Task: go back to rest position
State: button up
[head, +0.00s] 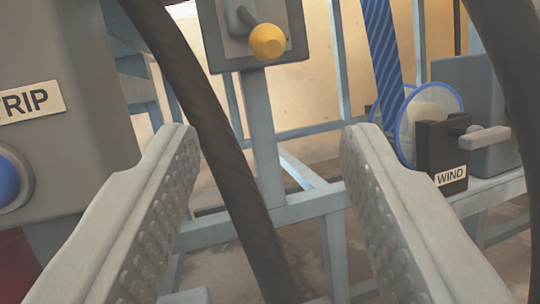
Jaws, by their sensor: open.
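My gripper (268,135) is open, with its two grey ridged fingers wide apart on the left and right of the head view. I see nothing held between them. A dark thick cable or hose (215,130) runs down across the view and shows in the gap between the fingers. I cannot tell how far it is from them. The rest position itself is not marked in this view.
A grey box with a "RIP" label (30,102) and a blue button (12,180) stands close on the left. A yellow-knobbed lever (268,41) is on a panel ahead. A "WIND" box (442,157) with a crank (484,140) sits right. Blue-grey frame bars (265,140) stand behind.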

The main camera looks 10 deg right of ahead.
notch_tip(320, 180, up, 15)
jog(key=y, duration=0.1)
jog(key=s+r+n+y, duration=0.1)
jog(key=s+r, duration=0.5)
jog(key=r, duration=0.4)
jog(key=s+a+r+n+g+y, duration=0.15)
jog(key=s+r, duration=0.35)
jog(key=r, duration=0.6)
jog(key=s+d+r+y, duration=0.1)
jog(key=s+r, duration=0.5)
jog(key=r, duration=0.4)
jog(key=s+r+n+y, duration=0.1)
jog(key=s+r, duration=0.5)
jog(key=s, duration=0.3)
jog(key=s+r+n+y, duration=0.1)
jog(key=s+r, duration=0.4)
jog(key=s, duration=0.5)
jog(key=s+g, duration=0.2)
jog(key=s, duration=2.3)
jog(key=shift+a+r+n, duration=0.3)
jog(key=shift+r+n, duration=0.15)
jog(key=shift+g, duration=0.25)
